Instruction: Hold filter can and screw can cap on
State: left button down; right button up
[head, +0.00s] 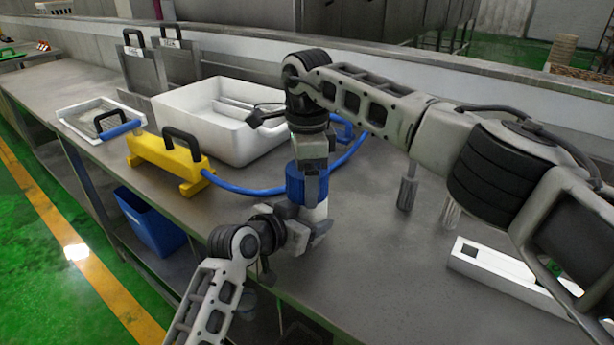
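A blue cylinder (294,184), which looks like the filter can, stands upright near the table's front edge. My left gripper (312,221) is low at its base, coming from the front left. It seems closed around the lower part. My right gripper (312,176) points straight down over the cylinder's top. One finger shows in front of the blue side, and the other is hidden. I cannot tell whether it touches or grips anything. The cap cannot be made out separately; the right gripper covers the top.
A white bin (190,128) and a yellow tool (160,157) with a blue hose stand left. Grey cylinders (407,193) stand right of the grippers. A white slotted box (500,268) lies at right. A blue bin (150,222) is below the table.

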jog(key=c, duration=0.4)
jog(key=o, duration=1.1)
jog(key=shift+r, duration=2.25)
jog(key=shift+o, duration=1)
notch_tip(320, 180, up, 8)
jog(key=shift+f, duration=0.2)
